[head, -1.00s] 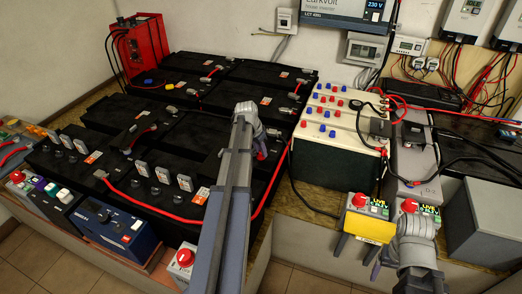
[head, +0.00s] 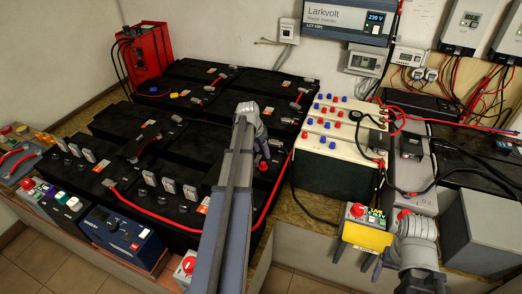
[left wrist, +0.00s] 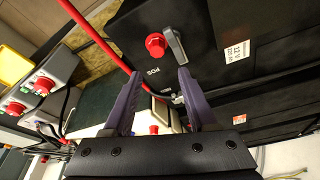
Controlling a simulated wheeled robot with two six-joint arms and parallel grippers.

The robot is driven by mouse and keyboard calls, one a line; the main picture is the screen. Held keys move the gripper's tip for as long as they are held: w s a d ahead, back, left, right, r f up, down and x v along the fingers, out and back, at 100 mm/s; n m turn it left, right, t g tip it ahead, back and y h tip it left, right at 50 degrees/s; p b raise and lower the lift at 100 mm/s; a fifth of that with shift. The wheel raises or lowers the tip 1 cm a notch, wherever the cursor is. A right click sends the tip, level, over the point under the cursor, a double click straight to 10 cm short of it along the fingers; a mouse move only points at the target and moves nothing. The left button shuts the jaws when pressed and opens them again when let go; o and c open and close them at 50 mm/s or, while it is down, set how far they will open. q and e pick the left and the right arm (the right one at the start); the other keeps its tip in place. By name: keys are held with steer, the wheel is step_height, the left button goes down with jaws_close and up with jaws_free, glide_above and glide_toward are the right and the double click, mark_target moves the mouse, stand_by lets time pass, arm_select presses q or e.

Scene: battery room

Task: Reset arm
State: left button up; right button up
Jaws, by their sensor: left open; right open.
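My left arm reaches from the bottom middle of the head view over the black battery bank (head: 165,150). My left gripper (head: 262,150) is at its far end, small and partly hidden by the wrist. In the left wrist view its two purple fingers (left wrist: 158,78) are apart with nothing held between them. Beyond them is a black battery top with a red terminal cap (left wrist: 155,44) and a grey lever. My right gripper (head: 357,262) is at the lower right of the head view, its fingers apart beside a yellow-fronted box (head: 367,236).
A cream battery case (head: 340,157) and a grey unit (head: 412,175) with cables stand right of my left arm. A red charger (head: 146,52) is at the back left. A blue device (head: 122,232) sits at the front left. An inverter (head: 348,20) hangs on the wall.

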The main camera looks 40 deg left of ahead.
arm_select(q)
steer(key=shift+d+r+p, duration=0.1)
steer(key=shift+r+p, duration=0.75)
steer(key=shift+r, duration=0.25)
arm_select(e)
step_height(320, 180, up, 2)
arm_select(q)
steer(key=shift+d, duration=0.15)
steer(key=d+m+g+p, duration=0.1)
steer(key=d+p, duration=0.1)
steer(key=d, duration=1.6)
steer(key=s+d+r+g, duration=0.1)
steer(key=s+d, duration=0.5)
steer(key=d, duration=0.3)
steer(key=s+d+r+m+y+p, duration=0.1)
steer(key=s+d, duration=0.4)
steer(key=d, duration=0.4)
steer(key=s+d+r+g+p, duration=0.1)
steer(key=s+d, duration=0.5)
steer(key=d, duration=0.3)
steer(key=shift+s+d+r+m+g, duration=0.25)
steer(key=shift+s+m+g, duration=0.05)
steer(key=shift+m, duration=0.1)
arm_select(e)
step_height(320, 180, up, 4)
steer(key=shift+r, duration=0.25)
